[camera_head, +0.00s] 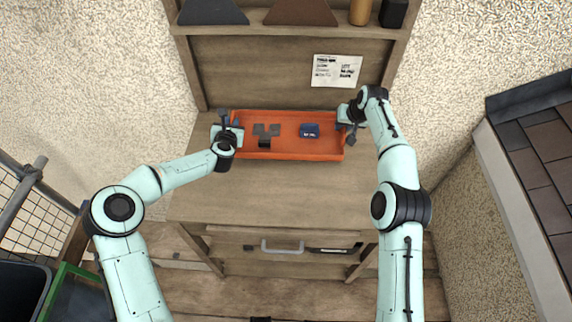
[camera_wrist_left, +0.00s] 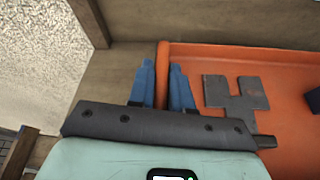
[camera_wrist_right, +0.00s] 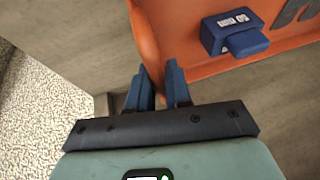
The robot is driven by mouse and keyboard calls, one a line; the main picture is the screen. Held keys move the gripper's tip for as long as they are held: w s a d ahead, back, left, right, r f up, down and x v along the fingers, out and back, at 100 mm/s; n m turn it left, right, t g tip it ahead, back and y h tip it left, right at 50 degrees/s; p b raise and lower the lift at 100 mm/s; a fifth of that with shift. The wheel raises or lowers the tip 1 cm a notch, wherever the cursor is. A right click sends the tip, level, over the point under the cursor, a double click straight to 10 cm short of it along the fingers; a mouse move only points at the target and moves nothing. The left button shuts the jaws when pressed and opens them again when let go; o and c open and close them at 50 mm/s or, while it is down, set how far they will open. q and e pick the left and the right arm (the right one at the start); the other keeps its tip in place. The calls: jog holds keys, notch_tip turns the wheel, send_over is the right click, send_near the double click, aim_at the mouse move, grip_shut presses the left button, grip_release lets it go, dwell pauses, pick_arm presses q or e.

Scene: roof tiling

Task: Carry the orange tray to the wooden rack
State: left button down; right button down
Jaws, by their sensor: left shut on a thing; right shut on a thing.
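The orange tray (camera_head: 290,153) is on or just over the top of the wooden rack (camera_head: 270,200), near its back board; I cannot tell if it touches. In it lie grey flat pieces (camera_head: 266,130) and a small blue box (camera_head: 309,131) with a white label. My left gripper (camera_head: 232,122) is shut on the tray's left end wall, with blue fingers on both sides of it in the left wrist view (camera_wrist_left: 162,88). My right gripper (camera_head: 346,122) is shut on the right end wall, which also shows between the fingers in the right wrist view (camera_wrist_right: 158,88).
A paper notice (camera_head: 336,71) is on the back board. An upper shelf holds dark and brown pieces, an orange-brown cylinder (camera_head: 360,11) and a black block (camera_head: 393,12). The wooden surface in front of the tray is clear. A dark tiled panel (camera_head: 540,150) stands at the right, wire mesh (camera_head: 28,215) at the left.

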aim_at(340, 139)
pick_arm(q)
jog(key=shift+a+f, duration=0.1)
jog(key=shift+a, duration=0.1)
pick_arm(e)
jog(key=shift+w+d, duration=0.1)
jog(key=shift+d, duration=0.1)
